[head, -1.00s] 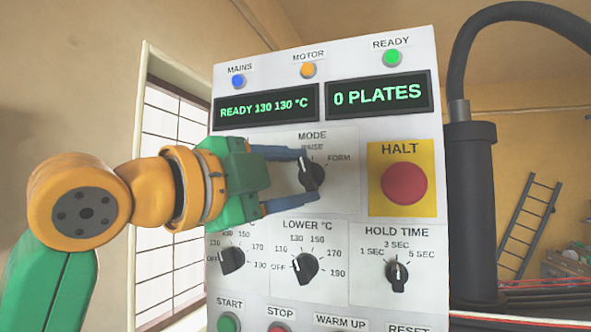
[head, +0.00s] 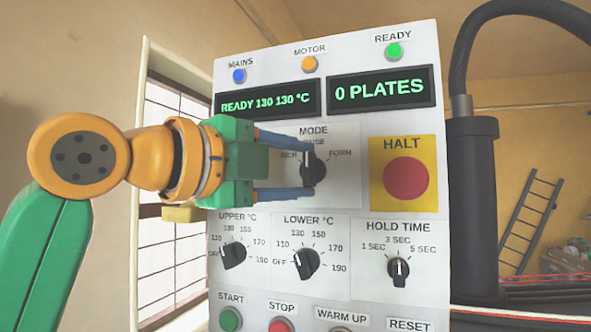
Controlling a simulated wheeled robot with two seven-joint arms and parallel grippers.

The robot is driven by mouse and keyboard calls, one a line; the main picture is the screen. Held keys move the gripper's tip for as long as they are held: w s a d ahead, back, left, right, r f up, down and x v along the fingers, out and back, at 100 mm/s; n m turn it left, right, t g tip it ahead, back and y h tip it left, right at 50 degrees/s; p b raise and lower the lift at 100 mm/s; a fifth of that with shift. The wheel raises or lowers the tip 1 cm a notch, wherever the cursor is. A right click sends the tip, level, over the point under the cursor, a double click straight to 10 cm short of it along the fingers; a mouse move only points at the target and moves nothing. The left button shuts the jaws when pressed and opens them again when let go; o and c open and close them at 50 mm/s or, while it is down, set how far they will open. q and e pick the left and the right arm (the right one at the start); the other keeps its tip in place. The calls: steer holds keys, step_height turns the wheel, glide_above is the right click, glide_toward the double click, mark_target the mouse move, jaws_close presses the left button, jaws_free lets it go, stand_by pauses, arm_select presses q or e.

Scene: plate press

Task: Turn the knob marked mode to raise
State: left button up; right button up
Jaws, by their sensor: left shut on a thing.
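The mode knob (head: 314,168) is a dark knob on the white control panel, with marks inch, raise and form around it. Its pointer stands roughly upright, towards the raise mark, whose label is partly hidden by a finger. My left gripper (head: 311,167) comes in from the left, with one blue finger above and one below the knob. It is shut on the knob. My right gripper is not in view.
The red halt button (head: 405,180) sits right of the mode knob. The upper (head: 233,256), lower (head: 306,263) and hold time (head: 398,270) knobs are below, above a row of buttons. The display (head: 267,103) reads ready, 130 130 °C.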

arm_select(q)
steer(key=shift+f, duration=0.2)
steer(key=o, duration=1.1)
steer(key=shift+o, duration=1.3)
steer(key=shift+s+r, duration=0.1)
steer(key=shift+s, duration=0.05)
steer(key=shift+s+d, duration=0.1)
steer(key=shift+s, duration=0.05)
steer(key=shift+s+a+b, duration=0.2)
steer(key=shift+a+b, duration=0.05)
steer(key=shift+b, duration=0.1)
steer(key=b+v, duration=0.2)
steer(key=v, duration=0.4)
steer(key=shift+s+a, duration=0.15)
steer(key=shift+s, duration=0.1)
